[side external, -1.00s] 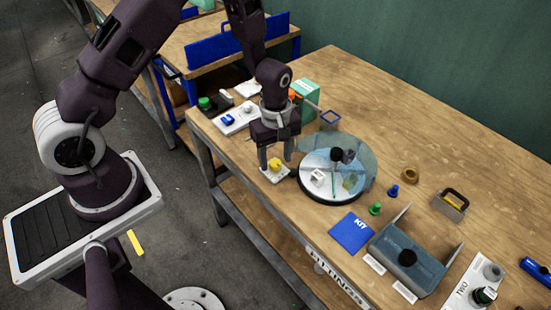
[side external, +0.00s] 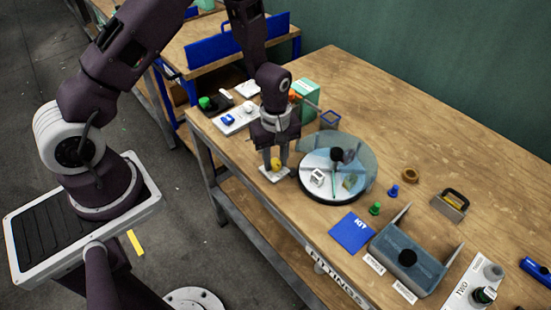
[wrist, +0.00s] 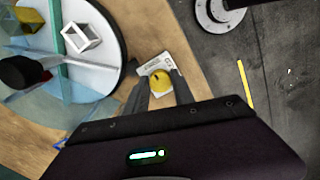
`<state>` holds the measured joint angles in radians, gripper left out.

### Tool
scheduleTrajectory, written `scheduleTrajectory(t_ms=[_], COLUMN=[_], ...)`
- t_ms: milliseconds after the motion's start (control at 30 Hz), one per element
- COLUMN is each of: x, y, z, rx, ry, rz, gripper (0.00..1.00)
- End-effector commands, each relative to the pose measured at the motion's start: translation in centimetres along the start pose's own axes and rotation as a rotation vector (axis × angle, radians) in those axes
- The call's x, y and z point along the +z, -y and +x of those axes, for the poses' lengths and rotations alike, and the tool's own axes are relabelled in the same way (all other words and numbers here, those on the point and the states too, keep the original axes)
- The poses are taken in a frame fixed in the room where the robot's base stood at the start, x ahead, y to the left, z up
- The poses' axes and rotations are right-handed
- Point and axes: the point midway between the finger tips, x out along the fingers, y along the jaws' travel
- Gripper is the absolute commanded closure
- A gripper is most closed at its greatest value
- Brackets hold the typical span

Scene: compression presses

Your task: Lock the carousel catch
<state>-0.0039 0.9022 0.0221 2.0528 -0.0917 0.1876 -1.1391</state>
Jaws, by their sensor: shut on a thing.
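The carousel (side external: 338,170) is a round turntable with a clear cover and dividers, a dark knob at its centre and a white open block inside. It also fills the upper left of the wrist view (wrist: 98,82). The catch is a yellow knob (side external: 276,163) on a white plate (side external: 274,175) beside the carousel, near the table's front edge. In the wrist view the yellow knob (wrist: 159,83) carries a dark mark and sits between my fingertips. My gripper (side external: 276,165) points down and is shut on the yellow knob.
A blue KIT card (side external: 351,232), a green peg (side external: 375,209) and a blue peg (side external: 393,191) lie right of the carousel. A grey press-like bracket (side external: 405,262) stands at the front right. A green box (side external: 306,100) stands behind my gripper.

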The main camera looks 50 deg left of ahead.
Motion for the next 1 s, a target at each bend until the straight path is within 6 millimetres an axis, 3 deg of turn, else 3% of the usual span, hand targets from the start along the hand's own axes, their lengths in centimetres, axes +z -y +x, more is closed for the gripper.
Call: scheduleTrajectory(t_ms=[1000], x=[-0.09], y=[0.12], z=[-0.08], rx=[0.002], ry=[0.0], rz=[0.909], gripper=[1.0])
